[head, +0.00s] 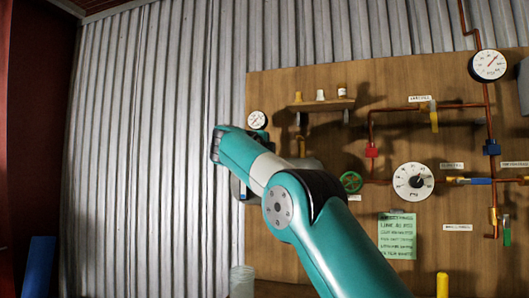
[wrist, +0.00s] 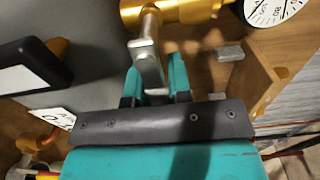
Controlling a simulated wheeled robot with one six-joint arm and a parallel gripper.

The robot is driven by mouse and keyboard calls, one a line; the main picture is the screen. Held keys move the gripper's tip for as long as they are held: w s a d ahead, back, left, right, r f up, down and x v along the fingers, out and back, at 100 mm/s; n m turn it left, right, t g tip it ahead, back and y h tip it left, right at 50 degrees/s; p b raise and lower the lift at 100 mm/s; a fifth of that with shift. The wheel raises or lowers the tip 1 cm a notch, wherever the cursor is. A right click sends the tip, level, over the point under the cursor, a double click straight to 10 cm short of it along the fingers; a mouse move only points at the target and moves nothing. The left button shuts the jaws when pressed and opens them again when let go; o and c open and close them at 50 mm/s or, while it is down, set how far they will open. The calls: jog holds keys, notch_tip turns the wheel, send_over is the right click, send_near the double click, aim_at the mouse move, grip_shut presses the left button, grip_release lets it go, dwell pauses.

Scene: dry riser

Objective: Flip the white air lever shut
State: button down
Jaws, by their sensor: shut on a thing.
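The white air lever (wrist: 149,58) shows in the wrist view as a pale grey-white bar. It hangs down the picture from a brass valve body (wrist: 190,11) at the top. My gripper (wrist: 155,80) has its teal fingers on either side of the bar and is shut on it. In the head view my arm hides the lever and most of the gripper.
A gauge (wrist: 272,8) and a wooden shelf (wrist: 255,75) lie right of the gripper in the wrist view. A black handle (wrist: 35,65) on a grey body is close on the left. The head view shows a wooden panel (head: 300,230) with pipes and a green wheel (head: 351,182).

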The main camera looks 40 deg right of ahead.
jog(key=c, duration=1)
grip_release()
jog(key=shift+c, duration=0.2)
jog(key=shift+f, duration=0.1)
